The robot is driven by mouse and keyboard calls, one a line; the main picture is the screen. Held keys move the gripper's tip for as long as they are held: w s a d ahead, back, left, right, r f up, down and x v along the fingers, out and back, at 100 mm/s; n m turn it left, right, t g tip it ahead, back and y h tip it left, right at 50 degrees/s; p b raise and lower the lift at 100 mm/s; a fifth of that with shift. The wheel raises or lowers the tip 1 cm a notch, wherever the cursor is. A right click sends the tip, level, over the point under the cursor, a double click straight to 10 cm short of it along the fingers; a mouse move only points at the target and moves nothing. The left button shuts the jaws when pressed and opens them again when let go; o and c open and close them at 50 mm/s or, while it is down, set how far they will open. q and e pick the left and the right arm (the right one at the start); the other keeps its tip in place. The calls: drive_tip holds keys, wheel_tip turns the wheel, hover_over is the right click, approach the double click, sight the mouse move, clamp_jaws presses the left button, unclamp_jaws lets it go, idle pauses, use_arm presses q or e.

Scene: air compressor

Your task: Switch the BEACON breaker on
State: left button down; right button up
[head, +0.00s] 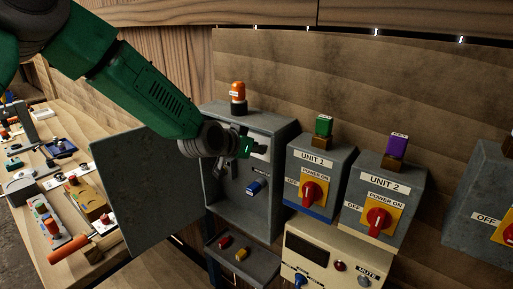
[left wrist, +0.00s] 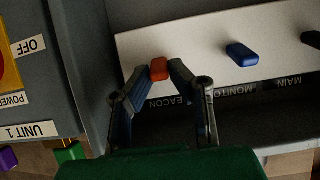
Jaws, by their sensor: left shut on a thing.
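The BEACON breaker is a small orange-red switch (left wrist: 159,69) on a white panel strip (left wrist: 205,50) in the left wrist view. The label below it reads "EACON", its first letter hidden. My left gripper (left wrist: 157,78) is shut on this switch, one fingertip on each side. In the head view my left gripper (head: 243,148) reaches into the open grey cabinet (head: 236,213) at its upper panel and hides the switch. An orange beacon lamp (head: 238,92) stands on the cabinet. My right gripper is not in view.
A blue switch (left wrist: 241,54) labelled MONITO… and a dark one (left wrist: 312,39) labelled MAIN share the strip. The cabinet door (head: 140,195) hangs open at left. A blue knob (head: 256,187) sits lower inside. UNIT 1 (head: 315,175) and UNIT 2 (head: 387,200) boxes stand at right.

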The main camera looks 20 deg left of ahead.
use_arm(q)
drive_tip(key=shift+w+r, duration=0.2)
drive_tip(key=shift+r, duration=0.15)
drive_tip(key=c, duration=1.8)
unclamp_jaws()
drive_tip(key=o, duration=0.3)
drive_tip(key=shift+w+f, duration=0.15)
drive_tip(key=shift+f, duration=0.1)
drive_tip(key=shift+s+r, duration=0.1)
drive_tip(key=shift+s, duration=0.15)
drive_tip(key=v, duration=1.1)
drive_tip(key=shift+a+r, duration=0.15)
drive_tip(key=shift+r, duration=0.1)
